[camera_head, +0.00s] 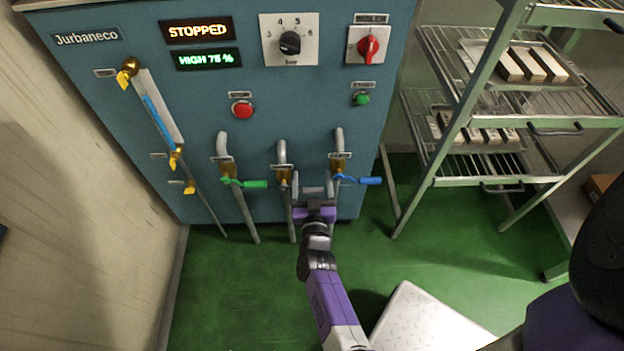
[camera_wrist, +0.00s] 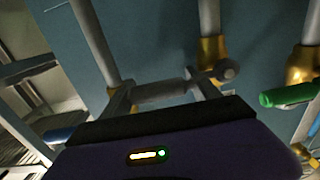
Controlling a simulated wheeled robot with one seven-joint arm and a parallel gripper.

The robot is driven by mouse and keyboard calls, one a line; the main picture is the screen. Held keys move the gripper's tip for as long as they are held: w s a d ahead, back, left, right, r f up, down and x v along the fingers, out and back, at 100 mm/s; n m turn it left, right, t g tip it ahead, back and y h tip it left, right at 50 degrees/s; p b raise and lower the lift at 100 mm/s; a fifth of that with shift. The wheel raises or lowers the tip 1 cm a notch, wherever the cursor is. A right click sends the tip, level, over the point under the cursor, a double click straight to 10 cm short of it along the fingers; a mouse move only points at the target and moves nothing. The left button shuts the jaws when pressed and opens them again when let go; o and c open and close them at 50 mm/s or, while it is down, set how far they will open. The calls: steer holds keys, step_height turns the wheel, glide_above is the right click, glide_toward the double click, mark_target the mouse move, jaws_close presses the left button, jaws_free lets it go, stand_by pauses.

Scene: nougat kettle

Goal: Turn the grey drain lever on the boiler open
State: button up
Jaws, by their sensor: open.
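The boiler (camera_head: 205,105) is a blue-green cabinet with three pipes and brass valves low on its front. The grey drain lever (camera_head: 313,190) belongs to the middle pipe and points sideways to the right in the head view. In the wrist view, the grey lever (camera_wrist: 160,92) is a short bar with a round knob, lying across the space between my fingers. My gripper (camera_head: 313,184) is open at the lever; it also shows in the wrist view (camera_wrist: 163,86). Whether either finger touches the lever cannot be told. Part of the lever is hidden by my gripper.
A green lever (camera_head: 245,184) is on the left pipe and a blue lever (camera_head: 358,180) on the right pipe, both close by. A wire rack (camera_head: 445,100) with trays of bars stands right. A white patterned plate (camera_head: 430,325) lies on the green floor.

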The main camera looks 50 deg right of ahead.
mark_target(307, 192)
steer(key=shift+c, duration=0.2)
jaws_close()
steer(key=shift+f, duration=0.1)
step_height(307, 192, down, 7)
steer(key=w+a+m+b, duration=0.2)
steer(key=m+b, duration=0.9)
steer(key=m, duration=0.1)
steer(key=shift+w+f, duration=0.15)
steer(key=shift+w, duration=0.05)
steer(key=shift+b, duration=0.3)
